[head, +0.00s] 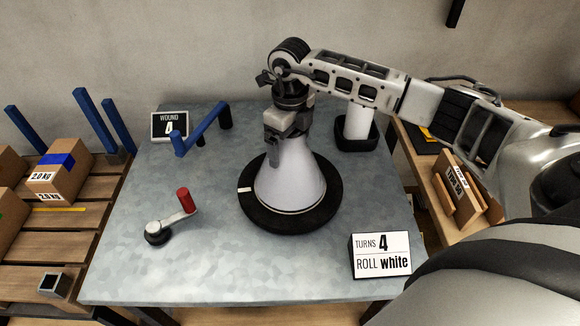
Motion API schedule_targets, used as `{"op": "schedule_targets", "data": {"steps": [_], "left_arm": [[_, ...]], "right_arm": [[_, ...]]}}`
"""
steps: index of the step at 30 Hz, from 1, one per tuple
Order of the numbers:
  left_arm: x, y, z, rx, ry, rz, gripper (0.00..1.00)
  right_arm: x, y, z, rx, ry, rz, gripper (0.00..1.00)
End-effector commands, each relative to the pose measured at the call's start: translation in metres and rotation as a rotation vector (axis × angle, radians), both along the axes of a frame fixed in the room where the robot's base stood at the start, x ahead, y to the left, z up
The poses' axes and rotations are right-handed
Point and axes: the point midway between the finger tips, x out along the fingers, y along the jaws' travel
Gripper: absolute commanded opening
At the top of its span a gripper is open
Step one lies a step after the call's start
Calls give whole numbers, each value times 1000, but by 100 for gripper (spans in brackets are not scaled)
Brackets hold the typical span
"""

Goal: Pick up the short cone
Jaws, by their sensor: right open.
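A pale grey-white cone (290,182) stands upright on a round black turntable (290,222) in the middle of the metal table. It is the only cone that I can make out. My right gripper (284,145) points down at the cone's narrow top, with its fingers open. The fingers overlap the top in the picture; I cannot tell whether they touch it. The gripper hides the cone's tip. My left gripper is not in view.
A white roll (357,122) stands in a black holder at the back right. A red-handled crank (172,220) and a blue bar (202,128) are left of the cone. A "TURNS 4 ROLL white" sign (381,255) and a "WOUND 4" display (170,125) stand on the table (225,275), whose front is mostly clear.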

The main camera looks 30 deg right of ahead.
Motion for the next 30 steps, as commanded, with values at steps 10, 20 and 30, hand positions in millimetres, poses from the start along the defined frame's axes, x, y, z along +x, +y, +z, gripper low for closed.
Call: {"op": "schedule_targets", "data": {"steps": [10,20,30], "left_arm": [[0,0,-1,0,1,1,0],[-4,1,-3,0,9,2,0],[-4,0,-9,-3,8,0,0]], "right_arm": [[0,0,1,0,0,0,21],[1,0,3,1,-4,0,13],[1,0,27,0,-5,1,13]]}}
